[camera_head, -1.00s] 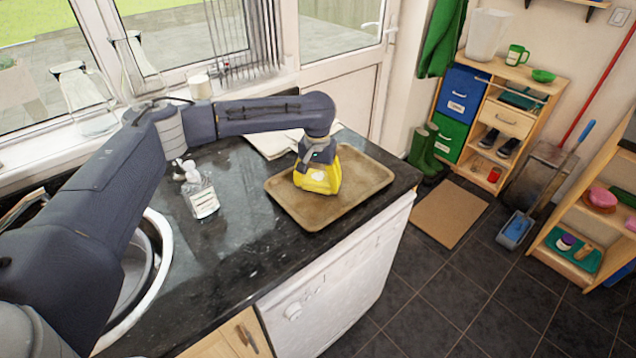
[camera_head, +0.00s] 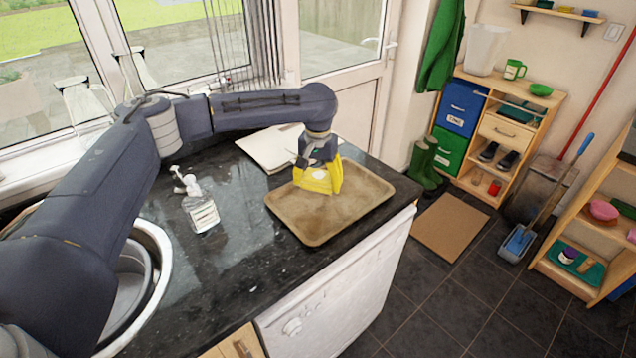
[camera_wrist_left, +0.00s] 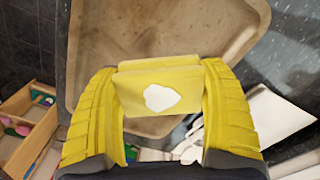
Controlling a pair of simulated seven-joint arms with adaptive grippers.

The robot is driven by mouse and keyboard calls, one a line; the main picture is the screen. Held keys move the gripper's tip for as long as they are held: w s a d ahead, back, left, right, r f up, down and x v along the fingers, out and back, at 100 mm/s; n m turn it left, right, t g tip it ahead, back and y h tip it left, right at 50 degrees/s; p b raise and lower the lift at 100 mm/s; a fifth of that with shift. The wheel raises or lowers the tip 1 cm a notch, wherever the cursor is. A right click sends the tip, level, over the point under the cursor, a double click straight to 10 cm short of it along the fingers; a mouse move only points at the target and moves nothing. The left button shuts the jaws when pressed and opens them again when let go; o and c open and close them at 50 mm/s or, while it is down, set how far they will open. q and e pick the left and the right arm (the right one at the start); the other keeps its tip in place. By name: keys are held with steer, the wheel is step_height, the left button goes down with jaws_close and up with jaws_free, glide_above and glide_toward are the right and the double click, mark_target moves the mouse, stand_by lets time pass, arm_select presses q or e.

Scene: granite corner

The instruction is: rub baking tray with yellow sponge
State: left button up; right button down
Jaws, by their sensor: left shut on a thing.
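The baking tray (camera_head: 345,215) is a brown, stained, shallow rectangle lying on the dark granite worktop near its right end. It fills the upper part of the left wrist view (camera_wrist_left: 90,65). My left gripper (camera_head: 317,180), with yellow ribbed fingers, is over the tray's back left part. It is shut on the yellow sponge (camera_wrist_left: 135,92), a flat block with a white patch, held between the fingertips. Whether the sponge touches the tray I cannot tell. My right gripper is not in view.
A clear pump bottle (camera_head: 200,210) stands left of the tray. A pale flat item (camera_head: 268,148) lies behind the tray. The sink (camera_head: 150,250) is at the left. Bare granite (camera_head: 235,245) lies between bottle and tray. The worktop's front edge runs close to the tray.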

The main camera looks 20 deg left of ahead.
arm_select(q)
steer(key=shift+r, duration=1.5)
